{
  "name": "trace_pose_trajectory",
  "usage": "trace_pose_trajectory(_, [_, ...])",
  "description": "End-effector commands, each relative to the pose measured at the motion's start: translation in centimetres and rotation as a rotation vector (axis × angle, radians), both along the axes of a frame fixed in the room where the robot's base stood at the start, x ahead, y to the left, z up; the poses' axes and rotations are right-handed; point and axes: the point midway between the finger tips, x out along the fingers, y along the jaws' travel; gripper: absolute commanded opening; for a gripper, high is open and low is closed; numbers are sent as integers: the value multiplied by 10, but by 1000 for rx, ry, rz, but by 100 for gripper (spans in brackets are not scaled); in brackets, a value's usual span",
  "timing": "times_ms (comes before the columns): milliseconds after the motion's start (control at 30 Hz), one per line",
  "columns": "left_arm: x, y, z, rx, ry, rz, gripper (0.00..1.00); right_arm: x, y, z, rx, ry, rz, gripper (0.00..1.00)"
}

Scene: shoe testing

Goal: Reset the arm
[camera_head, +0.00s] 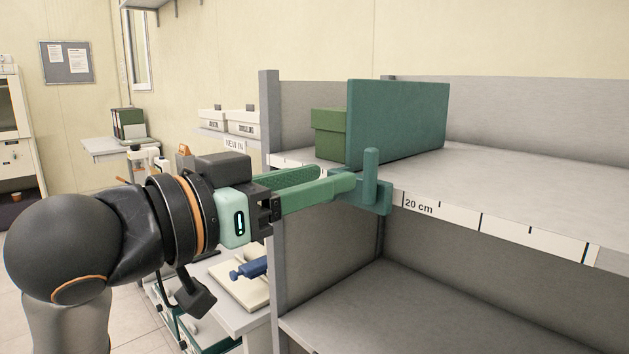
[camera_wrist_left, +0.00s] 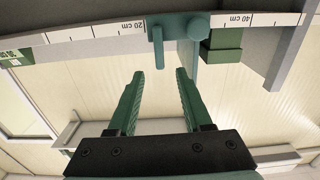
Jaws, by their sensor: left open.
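My left gripper (camera_head: 338,180) reaches in from the left with its green fingers apart and nothing between them. Its fingertips are close to the teal divider (camera_head: 400,122), which stands upright on the upper shelf. The divider has an upright round knob (camera_head: 371,164) at the shelf's front edge. Whether the fingertips touch the divider's bracket is hard to tell in the head view. My right gripper is not in view.
A green box (camera_head: 329,134) stands left of the divider; it also shows in the wrist view (camera_wrist_left: 222,45). The upper shelf (camera_head: 530,185) right of the divider is bare. A ruler strip (camera_head: 500,230) runs along its edge. A grey post (camera_head: 270,120) stands close beside my gripper.

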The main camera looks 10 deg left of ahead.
Motion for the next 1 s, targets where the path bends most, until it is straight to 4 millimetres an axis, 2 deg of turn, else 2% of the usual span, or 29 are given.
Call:
trace_pose_trajectory(267, [1, 0, -2, 0, 4, 1, 50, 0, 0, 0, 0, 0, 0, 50])
trace_pose_trajectory(367, [8, 2, -17, 2, 31, 12, 50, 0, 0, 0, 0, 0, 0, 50])
trace_pose_trajectory(433, [16, 4, -37, 6, 66, 25, 50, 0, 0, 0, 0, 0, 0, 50])
trace_pose_trajectory(567, [32, 13, -92, 20, 162, 71, 50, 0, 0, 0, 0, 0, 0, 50])
trace_pose_trajectory(733, [42, 29, -175, 57, 304, 141, 50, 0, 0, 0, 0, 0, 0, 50])
trace_pose_trajectory(867, [37, 42, -239, 97, 417, 196, 50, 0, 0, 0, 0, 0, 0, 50])
trace_pose_trajectory(1000, [19, 58, -310, 154, 551, 252, 50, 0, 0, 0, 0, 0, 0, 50])
